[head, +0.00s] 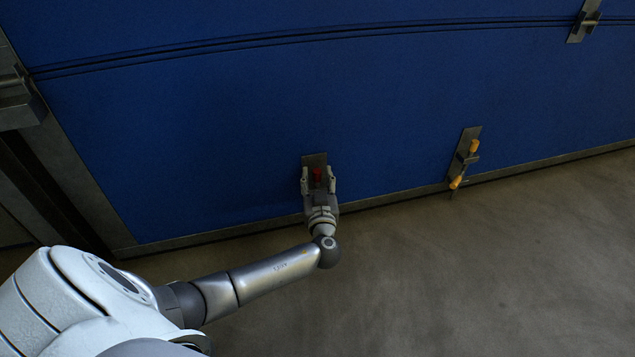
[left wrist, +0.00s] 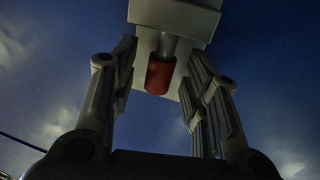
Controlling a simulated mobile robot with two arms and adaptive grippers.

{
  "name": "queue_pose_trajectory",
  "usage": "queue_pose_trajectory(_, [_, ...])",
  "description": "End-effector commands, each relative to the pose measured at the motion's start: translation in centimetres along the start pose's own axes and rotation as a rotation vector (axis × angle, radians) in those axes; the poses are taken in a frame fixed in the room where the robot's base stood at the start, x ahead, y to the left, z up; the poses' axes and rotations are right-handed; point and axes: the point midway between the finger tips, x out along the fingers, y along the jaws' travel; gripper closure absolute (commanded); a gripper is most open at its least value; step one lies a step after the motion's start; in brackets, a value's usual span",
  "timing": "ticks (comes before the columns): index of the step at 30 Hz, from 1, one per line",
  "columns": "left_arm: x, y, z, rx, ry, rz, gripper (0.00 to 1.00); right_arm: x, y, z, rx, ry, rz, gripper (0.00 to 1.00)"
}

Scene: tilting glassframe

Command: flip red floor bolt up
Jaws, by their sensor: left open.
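The red floor bolt (head: 317,174) sits on a grey metal plate (head: 314,158) low on the blue door. My left gripper (head: 318,183) is in front of it, its two fingers open on either side of the red part. In the left wrist view the red grip (left wrist: 160,75) hangs from a grey rod between the open fingers (left wrist: 163,95), with gaps visible beside it. The lower part of the bolt is hidden behind my gripper in the head view. My right gripper is not in view.
A second bolt with yellow grips (head: 465,165) is mounted to the right on the blue door (head: 230,130). A dark metal bracket (head: 18,100) is at the left frame. The concrete floor (head: 480,270) in front is clear.

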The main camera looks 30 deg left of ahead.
Motion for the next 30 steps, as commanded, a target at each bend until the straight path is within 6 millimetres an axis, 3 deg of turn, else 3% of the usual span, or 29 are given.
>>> queue_pose_trajectory(8, [0.2, 0.0, 0.0, 0.000, 0.000, 0.001, 0.57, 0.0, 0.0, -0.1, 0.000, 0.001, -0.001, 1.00])
queue_pose_trajectory(18, [0.1, 0.0, 0.0, 0.000, -0.001, 0.001, 1.00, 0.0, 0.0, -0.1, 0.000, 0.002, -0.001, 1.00])
queue_pose_trajectory(26, [0.1, 0.1, -0.2, -0.001, -0.001, 0.001, 1.00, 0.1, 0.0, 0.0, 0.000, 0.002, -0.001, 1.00])
queue_pose_trajectory(30, [0.1, 0.1, -2.5, -0.004, -0.001, 0.001, 1.00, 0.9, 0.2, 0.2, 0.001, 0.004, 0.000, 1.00])
